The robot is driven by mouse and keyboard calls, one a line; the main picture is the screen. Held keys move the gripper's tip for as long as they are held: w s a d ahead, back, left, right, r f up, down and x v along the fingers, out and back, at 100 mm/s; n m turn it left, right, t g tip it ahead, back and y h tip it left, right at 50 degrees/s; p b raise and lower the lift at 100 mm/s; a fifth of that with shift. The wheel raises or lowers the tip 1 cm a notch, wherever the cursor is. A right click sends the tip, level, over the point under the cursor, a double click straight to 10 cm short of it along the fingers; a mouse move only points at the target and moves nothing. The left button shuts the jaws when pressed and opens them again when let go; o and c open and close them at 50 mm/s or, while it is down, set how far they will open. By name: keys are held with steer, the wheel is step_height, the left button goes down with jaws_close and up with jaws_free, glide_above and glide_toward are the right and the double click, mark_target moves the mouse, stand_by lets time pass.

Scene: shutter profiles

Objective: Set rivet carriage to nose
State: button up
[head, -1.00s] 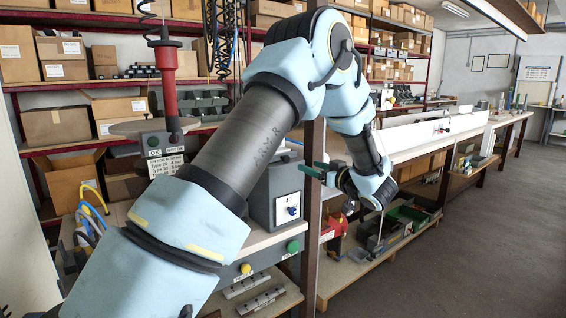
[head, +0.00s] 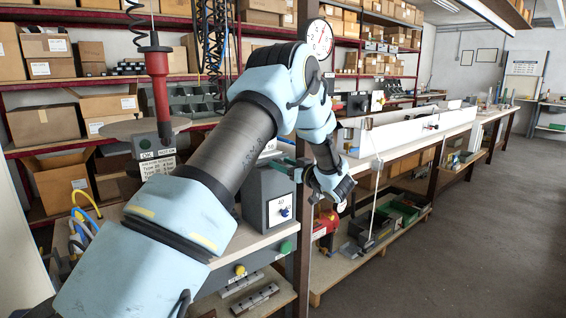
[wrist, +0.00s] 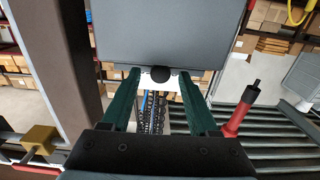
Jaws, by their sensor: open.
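A grey control box (head: 262,190) stands on the bench's near end, with a white dial plate (head: 280,210) on its front. My gripper (head: 285,166) has green fingers, which lie beside the box's upper right edge in the head view. In the wrist view the gripper (wrist: 160,74) is open. A grey box face (wrist: 168,35) fills the top middle, and a small black knob (wrist: 160,75) sits at its edge between the fingertips, with gaps on both sides. I cannot tell which part is the rivet carriage, or whether the knob belongs to it.
A red hanging tool (head: 158,85) is left of my arm; a red tool (wrist: 240,112) shows right of the fingers in the wrist view. A brown post (wrist: 55,60) stands close on the left. A long white profile (head: 400,132) lies on the bench. Floor at right is clear.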

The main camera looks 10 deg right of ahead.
steer(key=shift+c, duration=0.3)
jaws_close()
stand_by(1.1)
steer(key=shift+w, duration=0.1)
